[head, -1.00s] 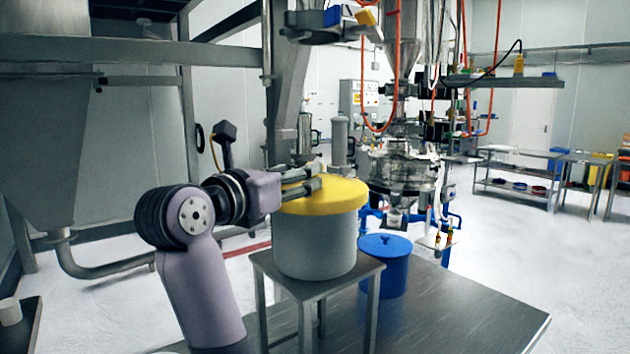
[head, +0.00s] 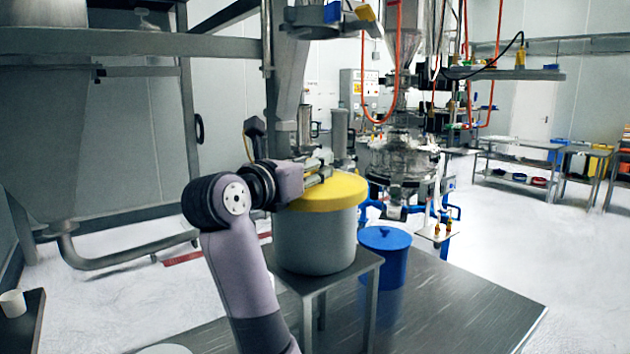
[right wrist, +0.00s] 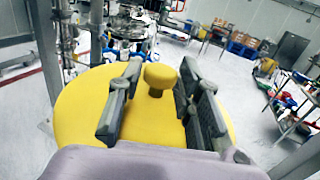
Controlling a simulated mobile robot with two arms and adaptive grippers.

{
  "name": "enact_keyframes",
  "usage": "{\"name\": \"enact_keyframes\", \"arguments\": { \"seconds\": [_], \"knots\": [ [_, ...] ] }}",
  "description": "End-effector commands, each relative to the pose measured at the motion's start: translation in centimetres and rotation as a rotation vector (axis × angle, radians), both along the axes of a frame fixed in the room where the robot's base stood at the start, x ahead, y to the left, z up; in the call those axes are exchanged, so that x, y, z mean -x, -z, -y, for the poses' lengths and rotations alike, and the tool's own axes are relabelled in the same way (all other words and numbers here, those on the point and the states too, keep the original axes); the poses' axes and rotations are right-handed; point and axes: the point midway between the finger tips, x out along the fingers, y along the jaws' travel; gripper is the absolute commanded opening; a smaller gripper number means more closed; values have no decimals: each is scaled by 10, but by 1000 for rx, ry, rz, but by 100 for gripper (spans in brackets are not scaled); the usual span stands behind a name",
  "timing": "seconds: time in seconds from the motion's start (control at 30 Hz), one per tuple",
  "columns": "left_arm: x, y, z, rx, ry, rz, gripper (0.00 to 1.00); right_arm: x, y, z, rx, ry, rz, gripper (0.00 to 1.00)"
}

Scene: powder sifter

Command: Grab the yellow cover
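The yellow cover (head: 338,194) lies flat on top of a grey round pot (head: 316,240). In the right wrist view the cover (right wrist: 82,103) fills the middle, and its round yellow knob (right wrist: 159,77) stands up from it. My right gripper (head: 322,166) is over the cover in the head view. Its fingers (right wrist: 162,70) are open, one on each side of the knob, with a visible gap on both sides. The knob is hidden behind the fingers in the head view. My left gripper is not in view.
The pot stands on a small metal stand (head: 363,275). A blue lidded container (head: 388,262) is close on its right, on a dark platform (head: 450,315). A white cup (head: 12,303) is at far left. Sifter machinery (head: 403,160) stands behind.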

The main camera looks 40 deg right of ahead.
Motion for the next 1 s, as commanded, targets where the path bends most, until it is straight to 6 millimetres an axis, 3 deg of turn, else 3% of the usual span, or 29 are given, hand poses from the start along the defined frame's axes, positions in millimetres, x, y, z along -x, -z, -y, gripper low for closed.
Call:
{"name": "enact_keyframes", "arguments": {
  "seconds": [0.43,0.77,1.0],
  "knots": [
    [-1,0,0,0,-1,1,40,0,0,0,0,0,0,0],
    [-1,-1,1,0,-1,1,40,0,-1,0,1,0,1,0],
    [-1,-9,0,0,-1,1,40,0,-12,-2,-2,3,2,0]
  ]
}}
